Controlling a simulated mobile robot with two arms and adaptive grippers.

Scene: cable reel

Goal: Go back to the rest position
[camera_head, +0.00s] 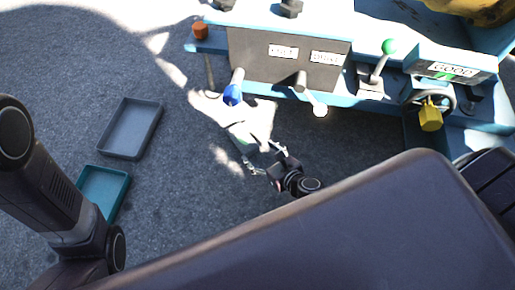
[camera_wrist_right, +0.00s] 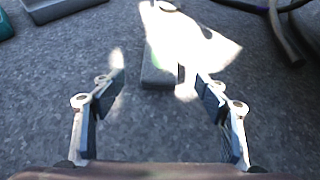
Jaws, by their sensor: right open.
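My right gripper (camera_head: 262,160) is open over the grey ground, below the blue machine in the head view. In the right wrist view its two fingers (camera_wrist_right: 163,88) stand wide apart with nothing between their tips. A grey block-like foot (camera_wrist_right: 157,70) and a bright sunlit patch lie just beyond the fingers. My left arm comes in at the left of the head view, but its gripper is not visible.
The blue machine (camera_head: 210,42) carries a blue-knobbed lever (camera_head: 232,95), a white-knobbed lever (camera_head: 320,110), a green-knobbed lever (camera_head: 388,47) and a yellow padlock-like piece (camera_head: 430,118). A grey tray (camera_head: 158,118) and a teal tray (camera_head: 124,193) lie left. Ground between is clear.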

